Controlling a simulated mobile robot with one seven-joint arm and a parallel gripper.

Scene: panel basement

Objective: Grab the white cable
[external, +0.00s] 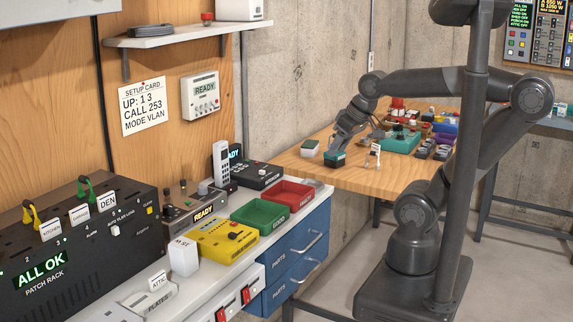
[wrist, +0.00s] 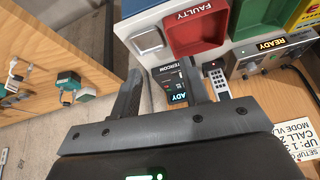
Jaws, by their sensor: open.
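In the patch rack (external: 120,235) at the left, a green cable (external: 85,188) and a yellow cable (external: 33,212) are plugged in. My gripper (external: 338,148) is over the left part of the wooden table, close to a teal and black block (external: 335,159). In the wrist view my gripper (wrist: 160,82) is open, with nothing between its fingers.
The wooden table (external: 310,178) holds a teal case (external: 400,141) and several small items. The counter carries a red tray (external: 288,195), a green tray (external: 261,214), a yellow box (external: 222,240) and a phone (external: 221,165). The wrist view also shows the red tray (wrist: 197,32).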

